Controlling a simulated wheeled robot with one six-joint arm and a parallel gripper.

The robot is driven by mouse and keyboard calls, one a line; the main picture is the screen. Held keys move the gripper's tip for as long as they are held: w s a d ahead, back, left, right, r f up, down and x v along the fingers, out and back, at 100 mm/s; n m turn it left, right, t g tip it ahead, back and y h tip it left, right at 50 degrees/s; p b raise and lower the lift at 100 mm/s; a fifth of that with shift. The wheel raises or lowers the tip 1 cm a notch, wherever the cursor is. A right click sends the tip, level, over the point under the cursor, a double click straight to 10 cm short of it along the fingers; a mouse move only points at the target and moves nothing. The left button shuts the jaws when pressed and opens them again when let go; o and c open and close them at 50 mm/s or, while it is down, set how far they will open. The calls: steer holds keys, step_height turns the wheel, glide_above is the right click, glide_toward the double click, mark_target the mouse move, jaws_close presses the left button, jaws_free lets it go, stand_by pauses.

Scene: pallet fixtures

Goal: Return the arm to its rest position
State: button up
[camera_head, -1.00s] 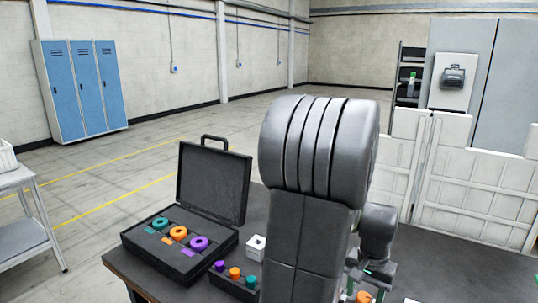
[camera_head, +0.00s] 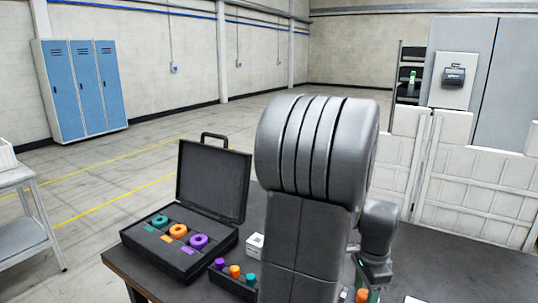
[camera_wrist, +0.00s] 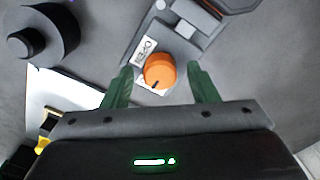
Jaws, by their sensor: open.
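My arm fills the middle of the head view and bends down to the table on the right. My gripper (camera_wrist: 160,82) is open, with its two green fingers spread apart in the wrist view. An orange round knob (camera_wrist: 159,71) on a grey fixture (camera_wrist: 185,35) shows between the fingers, with a gap on each side. The knob also shows low in the head view (camera_head: 362,296), close to the gripper. The fingertips are mostly hidden in the head view, and their height above the fixture is hard to judge.
An open black case (camera_head: 185,272) with teal, orange and purple rings stands on the dark table (camera_head: 440,262). Beside it are a small black tray (camera_head: 228,285) with coloured pegs and a white block (camera_head: 255,246). A dark round part (camera_wrist: 45,35) lies left in the wrist view.

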steer(key=shift+m, duration=2.2)
